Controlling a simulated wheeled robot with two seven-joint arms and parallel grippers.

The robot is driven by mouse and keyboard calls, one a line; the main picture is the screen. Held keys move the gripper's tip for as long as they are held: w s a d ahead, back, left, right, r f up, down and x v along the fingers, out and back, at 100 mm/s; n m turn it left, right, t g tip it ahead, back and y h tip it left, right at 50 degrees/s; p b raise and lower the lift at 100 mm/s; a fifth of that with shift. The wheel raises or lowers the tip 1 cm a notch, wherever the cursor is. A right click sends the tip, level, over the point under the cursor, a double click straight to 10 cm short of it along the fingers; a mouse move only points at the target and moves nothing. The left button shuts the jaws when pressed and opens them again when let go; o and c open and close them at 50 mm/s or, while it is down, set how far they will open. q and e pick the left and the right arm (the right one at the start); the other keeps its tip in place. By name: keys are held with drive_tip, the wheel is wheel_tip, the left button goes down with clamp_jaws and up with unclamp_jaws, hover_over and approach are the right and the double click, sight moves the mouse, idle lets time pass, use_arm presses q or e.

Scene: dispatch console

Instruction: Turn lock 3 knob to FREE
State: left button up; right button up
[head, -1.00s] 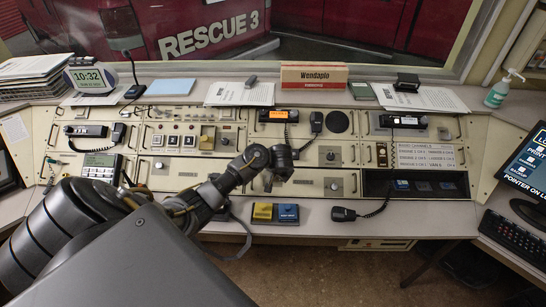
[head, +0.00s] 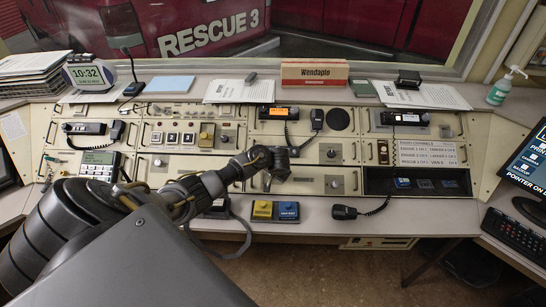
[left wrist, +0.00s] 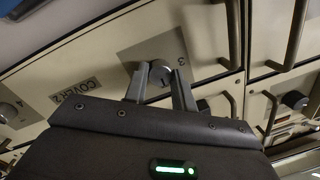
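In the left wrist view a round silver-grey knob (left wrist: 160,73) sits on a grey plate on the cream console panel. The two fingers of my left gripper (left wrist: 160,82) stand on either side of it, their tips close against its sides with no clear gap. In the head view my left gripper (head: 281,163) is at the middle of the lower panel row and hides the knob. The knob's pointer and its FREE marking cannot be read. My right gripper is in neither view.
A "COVER 2" label (left wrist: 75,90) lies left of the knob. Metal bar handles (left wrist: 232,35) stand out from the panel close by. Other knobs (head: 334,183) sit to the right. A yellow and blue button box (head: 275,211) and a corded microphone (head: 345,212) lie on the desk in front.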

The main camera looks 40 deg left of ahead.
use_arm(q)
drive_tip(key=c, duration=0.3)
drive_tip(key=shift+c, duration=0.2)
drive_tip(key=m, duration=0.3)
drive_tip(key=shift+m+p, duration=0.3)
drive_tip(key=shift+m, duration=0.1)
drive_tip(key=m, duration=0.4)
drive_tip(key=shift+s+f+m+t+y, duration=0.1)
drive_tip(key=shift+m+t+y, duration=0.2)
drive_tip(key=shift+y, duration=0.1)
drive_tip(key=m, duration=0.4)
drive_tip(key=shift+m+t+b, duration=0.3)
drive_tip(key=shift+t+b, duration=0.1)
drive_tip(key=shift+s+f+m+t+b, duration=0.15)
drive_tip(key=shift+m+b, duration=0.2)
drive_tip(key=shift+m, duration=0.9)
drive_tip(key=shift+r+m+t+b, duration=0.15)
drive_tip(key=shift+m+b, duration=0.15)
drive_tip(key=shift+m, duration=0.95)
drive_tip(key=shift+d+f, duration=0.1)
drive_tip(key=shift+f, duration=0.05)
drive_tip(key=o, duration=1)
